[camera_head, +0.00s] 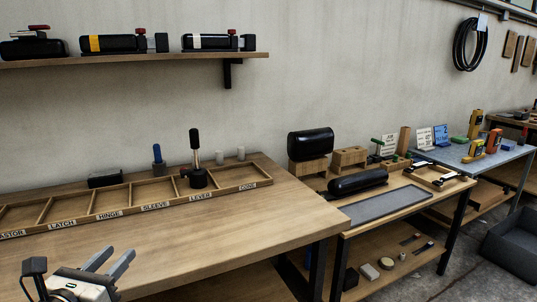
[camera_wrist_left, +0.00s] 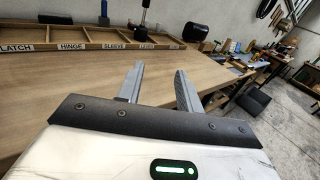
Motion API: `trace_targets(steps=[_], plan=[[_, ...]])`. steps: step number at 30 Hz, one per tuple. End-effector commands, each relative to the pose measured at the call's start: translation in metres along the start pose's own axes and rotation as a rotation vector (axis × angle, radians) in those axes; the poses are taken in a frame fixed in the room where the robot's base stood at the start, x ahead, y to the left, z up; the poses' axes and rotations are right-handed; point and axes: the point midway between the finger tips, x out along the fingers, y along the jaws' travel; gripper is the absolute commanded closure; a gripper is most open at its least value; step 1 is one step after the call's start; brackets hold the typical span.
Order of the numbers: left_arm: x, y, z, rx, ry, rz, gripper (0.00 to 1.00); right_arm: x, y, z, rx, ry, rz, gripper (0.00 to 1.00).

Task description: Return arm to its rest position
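My left gripper (camera_head: 117,254) is at the lower left of the head view, over the front part of the wooden workbench (camera_head: 215,228). In the left wrist view my left gripper (camera_wrist_left: 159,68) has its two grey fingers apart, with nothing between them but bench top behind. It touches no object that I can see. My right gripper shows in neither view.
A labelled wooden tray (camera_head: 122,201) runs along the bench's back, with a black lever (camera_head: 196,160) standing in it. A shelf (camera_head: 140,60) hangs above. A second table (camera_head: 440,203) with black cylinders stands right. The front bench top is clear.

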Motion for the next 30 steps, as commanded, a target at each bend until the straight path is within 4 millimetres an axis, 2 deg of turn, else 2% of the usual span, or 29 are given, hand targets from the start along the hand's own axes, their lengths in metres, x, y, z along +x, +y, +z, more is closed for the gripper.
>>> trace_targets(steps=[1, 4, 8, 14, 17, 20, 21, 24, 27, 30], plan=[[-0.004, -0.004, -0.013, -0.091, 0.024, 0.004, 0.64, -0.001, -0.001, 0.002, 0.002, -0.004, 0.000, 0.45], [-0.009, -0.010, -0.031, -0.255, 0.057, 0.014, 0.64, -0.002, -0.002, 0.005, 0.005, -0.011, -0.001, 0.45], [-0.018, -0.019, -0.057, -0.496, 0.104, 0.040, 0.64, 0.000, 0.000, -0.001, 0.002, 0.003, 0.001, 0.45], [-0.040, -0.040, -0.104, -0.961, 0.187, 0.116, 0.64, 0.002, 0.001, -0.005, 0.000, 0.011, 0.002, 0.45], [-0.056, -0.057, -0.134, -1.273, 0.232, 0.190, 0.64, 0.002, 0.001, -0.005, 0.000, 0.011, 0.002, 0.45], [-0.081, -0.081, -0.170, -1.683, 0.274, 0.317, 0.64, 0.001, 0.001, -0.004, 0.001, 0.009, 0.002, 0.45], [-0.093, -0.092, -0.185, -1.871, 0.284, 0.387, 0.64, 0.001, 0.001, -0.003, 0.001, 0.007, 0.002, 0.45], [-0.122, -0.120, -0.215, -2.305, 0.275, 0.578, 0.64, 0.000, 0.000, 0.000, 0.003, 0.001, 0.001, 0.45], [-0.144, -0.143, -0.235, -2.632, 0.231, 0.753, 0.64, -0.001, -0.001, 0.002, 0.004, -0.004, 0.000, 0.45], [-0.159, -0.158, -0.245, -2.841, 0.178, 0.884, 0.64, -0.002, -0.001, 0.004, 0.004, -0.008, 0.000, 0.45]])
